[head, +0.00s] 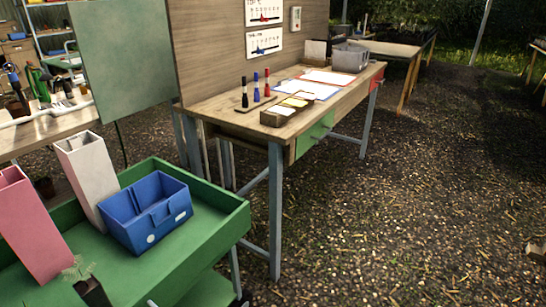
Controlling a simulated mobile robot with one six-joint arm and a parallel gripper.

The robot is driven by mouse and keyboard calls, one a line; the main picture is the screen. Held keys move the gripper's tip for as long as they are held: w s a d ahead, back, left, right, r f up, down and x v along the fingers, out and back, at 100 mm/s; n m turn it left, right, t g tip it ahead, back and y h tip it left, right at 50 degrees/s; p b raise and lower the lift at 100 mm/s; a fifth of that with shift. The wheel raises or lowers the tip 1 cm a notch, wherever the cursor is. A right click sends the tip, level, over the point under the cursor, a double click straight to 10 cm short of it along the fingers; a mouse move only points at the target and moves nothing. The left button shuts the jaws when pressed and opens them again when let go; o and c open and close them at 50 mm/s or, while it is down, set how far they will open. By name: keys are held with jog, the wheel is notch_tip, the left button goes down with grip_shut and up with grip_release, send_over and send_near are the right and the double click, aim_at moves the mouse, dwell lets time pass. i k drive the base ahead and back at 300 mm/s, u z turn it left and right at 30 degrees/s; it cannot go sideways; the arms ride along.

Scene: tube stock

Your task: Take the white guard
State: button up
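A tall white guard (92,180), an open-topped square tube, stands tilted a little in the green tray-topped trolley (196,262) at the left. Its lower right side is next to a blue bin (155,228), which hides part of its base. I cannot tell whether the two touch. A pink guard (36,230) of similar shape leans in the same trolley to its left and is cut off by the left edge of the picture. My gripper is not in view.
A green panel (122,55) stands behind the guards. The gravel ground at right is mostly clear.

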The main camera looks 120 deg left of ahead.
aim_at(84, 159)
jog(key=z, duration=0.55)
jog(key=k, duration=0.15)
jog(key=u, duration=2.45)
jog(key=k, duration=0.2)
jog(key=u, duration=2.55)
jog(key=k, duration=0.4)
jog(key=u, duration=0.7)
